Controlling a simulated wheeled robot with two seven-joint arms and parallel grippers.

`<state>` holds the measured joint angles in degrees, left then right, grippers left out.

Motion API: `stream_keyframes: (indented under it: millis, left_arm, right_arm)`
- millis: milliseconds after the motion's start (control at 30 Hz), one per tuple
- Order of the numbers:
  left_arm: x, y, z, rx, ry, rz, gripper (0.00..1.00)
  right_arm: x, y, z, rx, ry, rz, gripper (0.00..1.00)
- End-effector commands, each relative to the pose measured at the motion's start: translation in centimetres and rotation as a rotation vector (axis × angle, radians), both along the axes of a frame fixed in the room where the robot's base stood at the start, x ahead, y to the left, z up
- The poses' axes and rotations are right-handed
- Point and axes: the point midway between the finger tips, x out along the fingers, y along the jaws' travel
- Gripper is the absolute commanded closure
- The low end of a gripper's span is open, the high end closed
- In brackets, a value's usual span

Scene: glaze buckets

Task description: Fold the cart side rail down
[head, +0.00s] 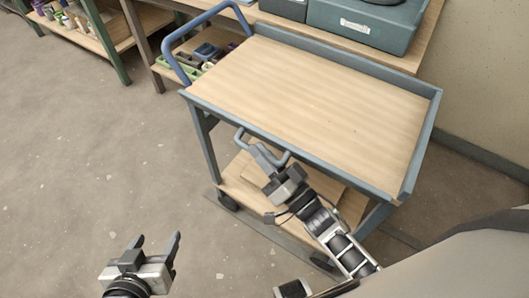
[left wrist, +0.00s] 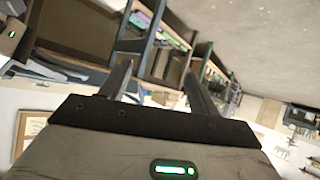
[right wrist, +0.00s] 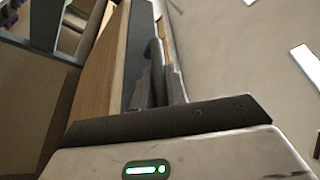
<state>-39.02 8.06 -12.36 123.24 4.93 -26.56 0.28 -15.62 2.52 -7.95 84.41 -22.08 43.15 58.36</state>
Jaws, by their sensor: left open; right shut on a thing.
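The cart (head: 310,100) has a wooden top with blue-grey edging and stands in front of me. Its near-side rail (head: 330,171) runs along the near long edge, and I cannot tell its exact angle. A blue-grey loop handle (head: 240,137) sticks out from this rail. My right gripper (head: 262,152) is shut on the handle. In the right wrist view, the fingers (right wrist: 160,88) close on a dark bar beside the blue-grey panel (right wrist: 139,45). My left gripper (head: 158,240) is open and empty over the floor, away from the cart; its fingers also show in the left wrist view (left wrist: 155,80).
The cart's blue push handle (head: 172,55) rises at its left end. A lower shelf (head: 235,185) lies under the top. A workbench (head: 425,50) with a dark teal case (head: 360,25) stands behind, with a wall at right. The floor (head: 90,150) at left is clear.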

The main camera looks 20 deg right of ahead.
Motion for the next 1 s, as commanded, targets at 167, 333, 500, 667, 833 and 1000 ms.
stream_keyframes:
  millis: [167, 333, 500, 667, 833, 1000]
  left_arm:
    - [-0.1, -0.2, -0.9, -0.023, -0.004, 0.005, 0.38]
    - [-0.2, -0.3, -1.4, -0.040, -0.010, 0.010, 0.38]
    - [-0.1, -0.3, -2.0, -0.038, -0.022, 0.009, 0.38]
    - [0.1, -0.3, -2.1, -0.036, -0.041, 0.008, 0.38]
    - [0.1, -0.4, -2.5, -0.033, -0.052, 0.004, 0.38]
    - [0.1, -0.4, -2.6, -0.033, -0.062, 0.000, 0.38]
  right_arm:
    - [-0.3, 0.4, -1.3, -0.136, -0.101, 0.005, 1.00]
    - [-0.5, 0.6, -2.0, -0.265, -0.200, 0.005, 1.00]
    - [-0.6, 0.7, -2.7, -0.393, -0.300, 0.004, 1.00]
    - [-0.6, 0.7, -3.4, -0.514, -0.392, 0.005, 1.00]
    - [-0.6, 0.7, -4.0, -0.637, -0.490, 0.005, 1.00]
    - [-0.4, 0.5, -4.5, -0.742, -0.573, 0.004, 1.00]
